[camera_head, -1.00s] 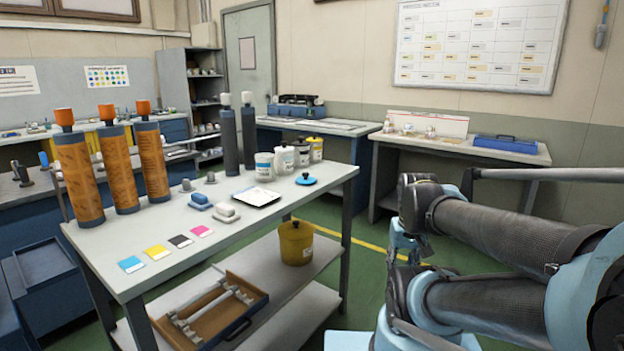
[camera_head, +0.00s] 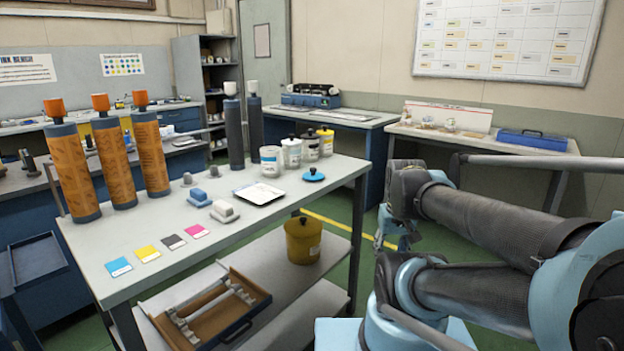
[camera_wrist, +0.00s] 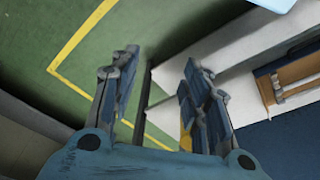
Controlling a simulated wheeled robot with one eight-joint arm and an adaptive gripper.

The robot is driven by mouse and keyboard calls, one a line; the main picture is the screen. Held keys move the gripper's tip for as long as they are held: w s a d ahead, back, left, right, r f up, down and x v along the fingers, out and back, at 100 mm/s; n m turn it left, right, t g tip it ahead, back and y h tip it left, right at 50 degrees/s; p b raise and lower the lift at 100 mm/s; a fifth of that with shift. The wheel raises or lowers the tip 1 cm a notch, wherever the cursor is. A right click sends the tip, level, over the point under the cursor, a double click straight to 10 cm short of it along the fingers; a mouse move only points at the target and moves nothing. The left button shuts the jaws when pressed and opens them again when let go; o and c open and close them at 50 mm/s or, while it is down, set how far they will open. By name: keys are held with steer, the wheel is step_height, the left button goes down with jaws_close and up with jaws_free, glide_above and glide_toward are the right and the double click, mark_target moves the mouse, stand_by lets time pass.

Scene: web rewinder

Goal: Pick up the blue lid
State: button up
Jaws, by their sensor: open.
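The blue lid (camera_head: 314,174) is a small round disc with a dark knob. It lies flat on the right part of the grey table (camera_head: 118,285) in the head view, near the table's right edge. My gripper (camera_wrist: 160,85) shows in the wrist view with its two fingers spread apart and nothing between them. It points down toward the green floor and the table's lower shelf. In the head view, my arm is at the right, apart from the lid, and the fingertips are hard to make out there. The lid is not recognisable in the wrist view.
White tubs (camera_head: 271,161) with several others stand behind the lid. A white tray (camera_head: 260,193) lies left of it. Orange rollers (camera_head: 152,157) stand at the table's left. A yellow pot (camera_head: 303,240) and an open wooden drawer (camera_head: 212,306) are on the lower shelf.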

steer(key=o, duration=0.8)
steer(key=r, duration=0.2)
steer(key=shift+w+a+r, duration=0.25)
steer(key=shift+r, duration=0.1)
step_height(320, 180, up, 26)
steer(key=m+g, duration=0.2)
steer(key=m, duration=0.6)
glide_above(313, 168)
step_height(313, 168, down, 11)
steer(key=shift+s+d+f, duration=0.1)
steer(key=shift+w+f, duration=0.2)
steer(key=shift+f, duration=2.45)
